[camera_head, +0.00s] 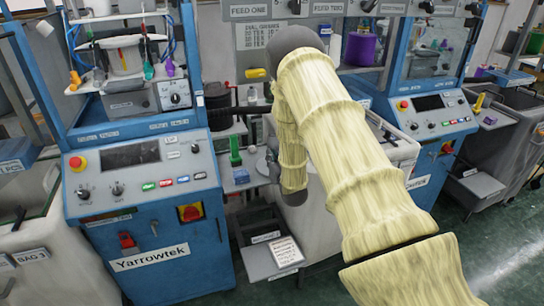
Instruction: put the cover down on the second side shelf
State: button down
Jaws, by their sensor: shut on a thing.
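My arm, in a cream sleeve, reaches up from the lower right and bends down in the middle of the head view. Its dark wrist end shows low between the two blue machines. My gripper is hidden behind the arm, and I cannot see the cover. Beside the left machine are small side shelves. One grey side shelf (236,184) carries a green bottle-like thing (235,152). Above it, a black round thing (217,100) stands at another level. Which of these is the second side shelf I cannot tell.
The left blue machine (150,250) has a sloped control panel with a red knob. The right blue machine (437,112) stands behind my arm. A low grey step-like panel with a label (262,262) is near the floor. Green floor (500,262) is open at right.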

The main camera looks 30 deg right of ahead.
dwell(0.3)
jog(key=shift+f, duration=0.2)
jog(key=c, duration=1.5)
grip_release()
jog(key=shift+r, duration=0.1)
jog(key=shift+r, duration=0.1)
